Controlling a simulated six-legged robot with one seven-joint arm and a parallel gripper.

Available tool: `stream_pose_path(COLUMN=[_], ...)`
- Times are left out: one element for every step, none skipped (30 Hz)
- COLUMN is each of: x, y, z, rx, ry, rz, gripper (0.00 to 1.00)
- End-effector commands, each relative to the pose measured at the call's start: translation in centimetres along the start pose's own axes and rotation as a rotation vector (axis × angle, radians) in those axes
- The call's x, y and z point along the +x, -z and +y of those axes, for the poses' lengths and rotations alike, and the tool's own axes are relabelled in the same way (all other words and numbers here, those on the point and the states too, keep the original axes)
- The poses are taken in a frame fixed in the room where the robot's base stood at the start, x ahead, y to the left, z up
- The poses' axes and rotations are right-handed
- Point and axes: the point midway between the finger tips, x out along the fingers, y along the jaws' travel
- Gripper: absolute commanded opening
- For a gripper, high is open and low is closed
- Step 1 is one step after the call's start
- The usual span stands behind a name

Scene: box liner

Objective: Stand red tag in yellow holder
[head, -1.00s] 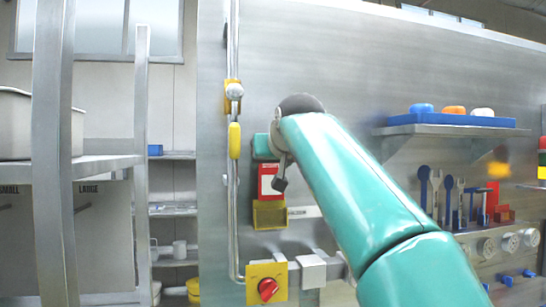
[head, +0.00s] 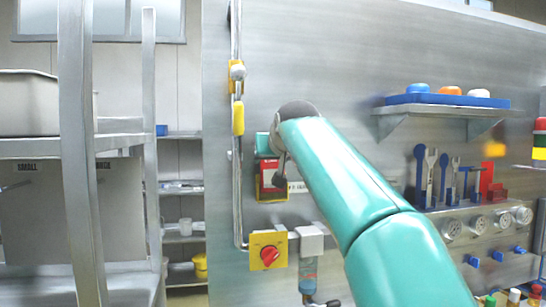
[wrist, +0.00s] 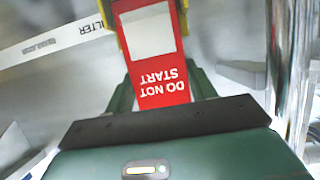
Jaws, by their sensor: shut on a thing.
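The red tag (wrist: 158,64), marked "DO NOT START" with a white panel, is between the green fingers of my gripper (wrist: 160,86). The yellow holder (head: 282,194) on the steel wall is around or right behind the tag's lower part. In the wrist view yellow edges of the holder (wrist: 121,38) flank the tag at the top. The tag's lower end is cut off there, so I cannot tell how deep it sits.
A vertical pipe with a yellow lever (head: 238,118) runs just left of the holder. A red knob on a yellow plate (head: 268,257) is below. A shelf with a blue tray (head: 445,100) and a tool rack (head: 450,205) are to the right. Steel shelving (head: 75,150) stands at left.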

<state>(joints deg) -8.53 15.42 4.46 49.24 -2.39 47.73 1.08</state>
Motion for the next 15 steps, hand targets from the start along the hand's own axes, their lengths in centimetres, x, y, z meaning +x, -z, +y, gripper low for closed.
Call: stream_pose_path(x=[0.12,0.12,0.13,0.12,0.10,0.08,0.06,0.05,0.04,0.03,0.02,0.00,-0.03,-0.08,-0.23], y=[-0.07,-0.07,-0.07,-0.07,-0.07,-0.07,-0.07,-0.08,-0.09,-0.10,-0.11,-0.13,-0.13,-0.13,-0.12], z=[0.00,0.00,0.00,0.00,0.00,0.00,0.00,0.00,0.00,0.00,0.00,-0.01,-0.01,-0.01,-0.01], rx=[0.000,0.000,0.000,0.000,0.000,0.000,0.000,0.000,0.000,0.000,0.000,0.000,0.000,0.000,0.000], ry=[0.000,0.000,0.000,0.000,0.000,0.000,0.000,0.000,0.000,0.000,0.000,0.000,0.000,0.000,0.000], rz=[-0.002,-0.002,-0.002,-0.002,-0.002,-0.002,-0.002,-0.002,-0.002,-0.002,-0.002,-0.002,-0.002,-0.002,-0.002], gripper=[0.30,0.57,0.65,0.71,0.77,0.81,0.81,0.81,0.81,0.81,0.81,0.81,0.81,0.81,0.81])
